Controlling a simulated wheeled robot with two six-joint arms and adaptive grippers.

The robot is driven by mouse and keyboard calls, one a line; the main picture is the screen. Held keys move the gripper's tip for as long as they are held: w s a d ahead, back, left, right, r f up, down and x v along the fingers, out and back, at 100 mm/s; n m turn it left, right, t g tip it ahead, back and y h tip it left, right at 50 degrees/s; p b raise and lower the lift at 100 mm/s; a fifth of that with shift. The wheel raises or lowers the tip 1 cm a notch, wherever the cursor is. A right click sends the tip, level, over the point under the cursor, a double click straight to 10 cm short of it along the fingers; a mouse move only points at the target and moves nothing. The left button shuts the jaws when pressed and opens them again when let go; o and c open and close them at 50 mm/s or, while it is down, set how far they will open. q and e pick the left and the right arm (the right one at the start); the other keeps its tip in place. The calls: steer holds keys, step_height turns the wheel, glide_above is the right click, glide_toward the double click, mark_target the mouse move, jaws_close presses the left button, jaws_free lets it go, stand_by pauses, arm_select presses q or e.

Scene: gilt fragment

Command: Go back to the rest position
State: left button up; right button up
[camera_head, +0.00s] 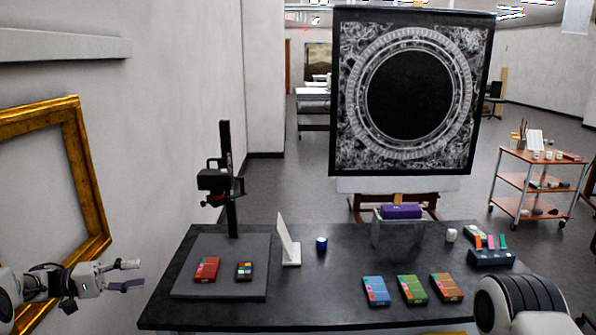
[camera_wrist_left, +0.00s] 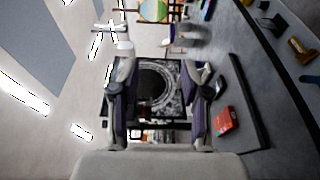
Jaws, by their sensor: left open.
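My left gripper (camera_head: 130,275) is at the lower left in the head view, in the air just beyond the table's left edge. It is open with nothing between its fingers. In the left wrist view both fingers of the left gripper (camera_wrist_left: 160,85) stand wide apart, with the framed dark picture seen far behind them. At the lower right of the head view, a rounded white and black part of my right arm shows. My right gripper is not visible.
A gold frame (camera_head: 75,170) hangs left.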

arm_select(q)
steer(key=d+f+n+t+b, duration=0.25)
steer(key=d+f, duration=0.35)
steer(key=d, duration=0.4)
steer(key=d+f+n+t+b, duration=0.1)
steer(key=d+f+n, duration=0.2)
steer(key=d+f, duration=0.5)
steer(key=s+d+f+n+t+y+b, duration=0.15)
steer(key=s+d+f+y, duration=0.3)
steer(key=d+f, duration=0.5)
steer(key=s+f+g+y, duration=0.3)
steer(key=s+f+y, duration=0.3)
steer(key=s+f, duration=0.5)
steer(key=s+a+m+g+y, duration=0.3)
steer(key=s+a+m+g, duration=0.1)
steer(key=s, duration=0.8)
steer(key=s+a+f+m+g+y, duration=0.1)
steer(key=s+a+m+g+y, duration=0.2)
steer(key=s+m, duration=0.4)
steer(key=s+a+g, duration=0.1)
steer(key=s, duration=0.4)
steer(key=shift+a+f, duration=0.2)
steer(key=shift+a, duration=0.1)
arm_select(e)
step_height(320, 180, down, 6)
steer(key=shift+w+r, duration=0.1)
